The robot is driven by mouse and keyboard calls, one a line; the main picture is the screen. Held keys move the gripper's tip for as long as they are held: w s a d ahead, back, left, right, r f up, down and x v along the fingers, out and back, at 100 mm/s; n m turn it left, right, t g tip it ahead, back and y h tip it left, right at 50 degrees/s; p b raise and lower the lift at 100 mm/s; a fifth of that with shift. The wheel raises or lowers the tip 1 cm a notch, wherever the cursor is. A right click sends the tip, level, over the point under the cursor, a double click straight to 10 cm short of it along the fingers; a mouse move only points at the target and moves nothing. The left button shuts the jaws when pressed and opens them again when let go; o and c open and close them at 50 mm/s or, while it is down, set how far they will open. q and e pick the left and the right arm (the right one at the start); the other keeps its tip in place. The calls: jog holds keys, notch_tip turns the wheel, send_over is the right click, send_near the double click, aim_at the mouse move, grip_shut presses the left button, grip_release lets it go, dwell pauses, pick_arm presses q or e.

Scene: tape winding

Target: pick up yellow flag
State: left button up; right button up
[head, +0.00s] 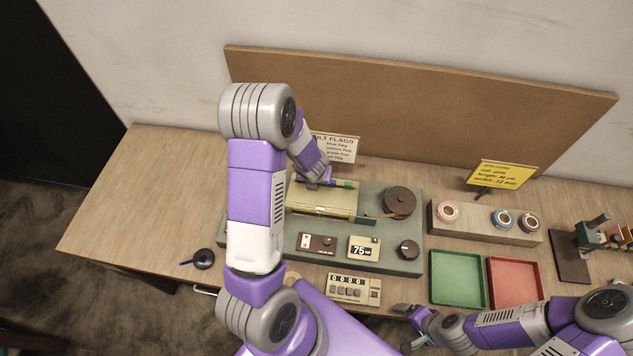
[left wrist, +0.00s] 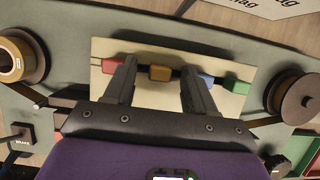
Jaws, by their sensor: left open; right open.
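The yellow flag (left wrist: 160,73) is a small orange-yellow block on a cream plate (left wrist: 150,48) in the left wrist view. My left gripper (left wrist: 158,68) is open, with its fingers to either side of the yellow flag and apart from it in the picture. A red flag (left wrist: 110,67) is left of the left finger. A blue flag (left wrist: 205,79) is partly behind the right finger, and a green flag (left wrist: 237,86) is farther right. In the head view my left gripper (head: 319,183) is over the plate and hides the yellow flag. My right gripper (head: 406,327) is open and empty at the table's front.
The winding machine (head: 400,255) carries a dark reel (head: 400,201) and a display box (head: 363,248). A tape holder (head: 475,232), green tray (head: 457,300) and red tray (head: 515,282) stand right. The left tabletop is mostly clear.

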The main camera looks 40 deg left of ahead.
pick_arm(q)
grip_shut()
